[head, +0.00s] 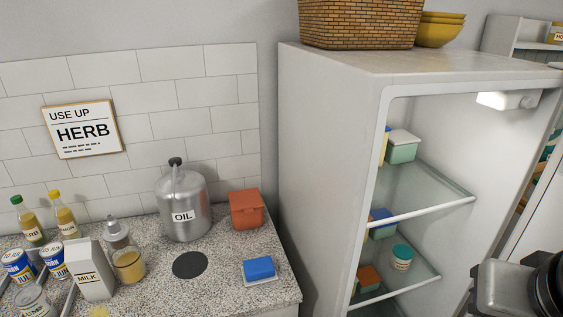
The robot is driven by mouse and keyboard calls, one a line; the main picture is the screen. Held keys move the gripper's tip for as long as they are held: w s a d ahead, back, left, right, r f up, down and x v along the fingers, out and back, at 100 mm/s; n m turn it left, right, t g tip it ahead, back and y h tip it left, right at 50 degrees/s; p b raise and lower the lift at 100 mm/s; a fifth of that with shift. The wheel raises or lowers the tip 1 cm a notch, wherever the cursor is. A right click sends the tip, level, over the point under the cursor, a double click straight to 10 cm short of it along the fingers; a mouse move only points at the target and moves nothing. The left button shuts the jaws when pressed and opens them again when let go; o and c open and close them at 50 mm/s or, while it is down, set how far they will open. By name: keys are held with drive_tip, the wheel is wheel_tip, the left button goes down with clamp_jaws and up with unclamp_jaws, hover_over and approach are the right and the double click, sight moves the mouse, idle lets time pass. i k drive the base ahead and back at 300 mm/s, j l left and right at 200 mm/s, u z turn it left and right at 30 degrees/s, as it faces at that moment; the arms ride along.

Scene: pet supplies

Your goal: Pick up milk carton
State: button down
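The milk carton (91,278) is a white gabled carton with the word MILK on its front. It stands upright on the speckled countertop (217,283) at the lower left. A glass jar (128,266) with yellowish contents stands close at its right, and blue-and-white cans (53,258) stand at its left. A part of my arm shows at the lower right edge, in front of the fridge side. My gripper's fingers are not in view.
A metal OIL can (183,204), an orange box (246,209), a blue sponge (259,267) and a dark round coaster (189,264) are on the counter. Two bottles (31,224) stand behind the cans. An open fridge (325,160) stands at the right.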

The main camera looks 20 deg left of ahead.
sight(84, 258)
drive_tip(key=u, duration=2.5)
drive_tip(key=i+j+z, duration=0.2)
drive_tip(key=z, duration=0.25)
drive_tip(key=i+j+z, duration=0.15)
drive_tip(key=j+z, duration=0.35)
drive_tip(key=i+j, duration=0.15)
drive_tip(key=j, duration=0.25)
drive_tip(key=i+j+z, duration=0.1)
drive_tip(key=j, duration=0.25)
drive_tip(key=i+j, duration=0.15)
drive_tip(key=j, duration=0.25)
drive_tip(key=i+j+z, duration=0.1)
drive_tip(key=j, duration=0.3)
